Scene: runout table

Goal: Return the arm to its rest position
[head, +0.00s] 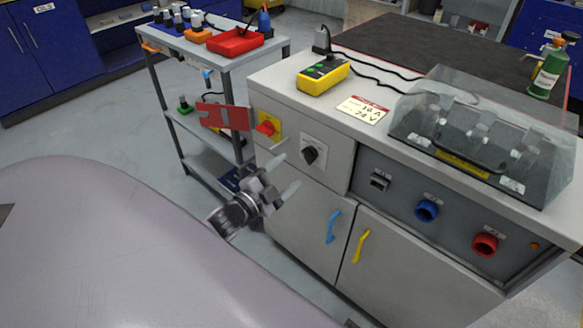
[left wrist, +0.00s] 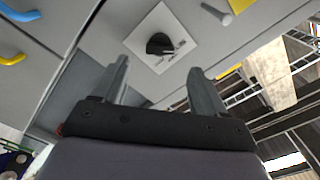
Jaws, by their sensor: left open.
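My left gripper (head: 283,173) is open and empty in front of the grey cabinet (head: 300,205), below the black rotary knob (head: 310,155). In the left wrist view its two fingers (left wrist: 158,82) stand apart with nothing between them. The black knob on its white plate (left wrist: 160,44) shows beyond the fingertips, apart from them. My right gripper is in neither view.
A red switch (head: 266,128) with a red plate (head: 224,116) beside it is close above the gripper. Blue (head: 333,226) and yellow (head: 360,246) door handles stick out to the right. A grey trolley (head: 185,110) stands behind left. Open floor (head: 100,120) lies at left.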

